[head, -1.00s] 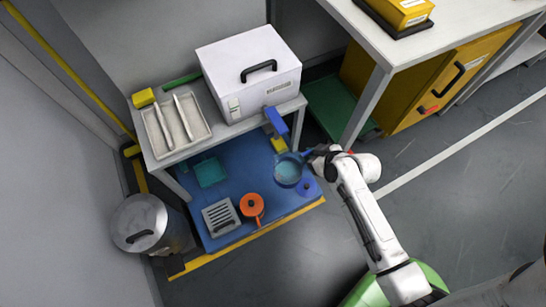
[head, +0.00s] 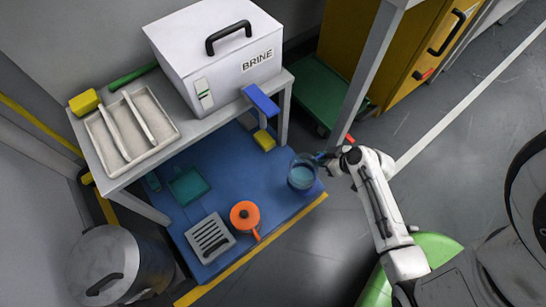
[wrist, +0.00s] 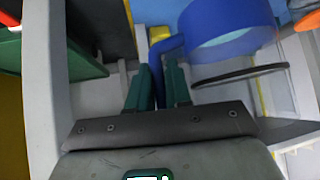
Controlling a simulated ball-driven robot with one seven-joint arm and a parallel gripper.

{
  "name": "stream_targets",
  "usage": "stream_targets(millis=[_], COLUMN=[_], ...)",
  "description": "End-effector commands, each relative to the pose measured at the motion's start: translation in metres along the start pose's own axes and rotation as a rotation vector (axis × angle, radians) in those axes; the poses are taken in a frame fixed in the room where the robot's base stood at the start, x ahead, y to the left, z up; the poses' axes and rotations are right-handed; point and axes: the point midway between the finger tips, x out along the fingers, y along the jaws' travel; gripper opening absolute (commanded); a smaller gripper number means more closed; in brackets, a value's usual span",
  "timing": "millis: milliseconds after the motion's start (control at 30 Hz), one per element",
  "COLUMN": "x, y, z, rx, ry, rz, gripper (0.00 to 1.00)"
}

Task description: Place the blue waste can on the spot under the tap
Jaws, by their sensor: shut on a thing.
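The blue waste can (head: 302,174), open at the top, is at the right end of the blue mat (head: 270,190). It also shows large in the wrist view (wrist: 222,30). My gripper (head: 335,158) is at its right side, with the green fingers (wrist: 160,88) shut on its blue handle (wrist: 167,50). I cannot tell whether the can touches the mat. The blue tap (head: 262,100) sticks out from the white BRINE box (head: 215,60), above and left of the can. No marked spot under the tap is clearly visible.
An orange pot (head: 244,215), a grey grate (head: 210,238) and a teal tray (head: 189,186) lie on the mat. A yellow block (head: 264,140) is below the tap. A table leg (head: 284,118) stands close by. A metal bin (head: 120,265) is at lower left.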

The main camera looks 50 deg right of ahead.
Motion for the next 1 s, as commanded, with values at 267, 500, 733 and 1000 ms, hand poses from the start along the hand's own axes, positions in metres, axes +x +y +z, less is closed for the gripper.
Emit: stream_targets(millis=[267,500,733,1000], x=[0.062,0.116,0.143,0.165], y=[-0.01,-0.017,-0.02,-0.022], z=[-0.022,-0.025,-0.025,-0.017], rx=[-0.001,0.0,-0.001,0.001], ry=[0.006,0.003,0.003,0.002], rz=[0.0,0.0,0.0,0.0], gripper=[0.0,0.0,0.0,0.0])
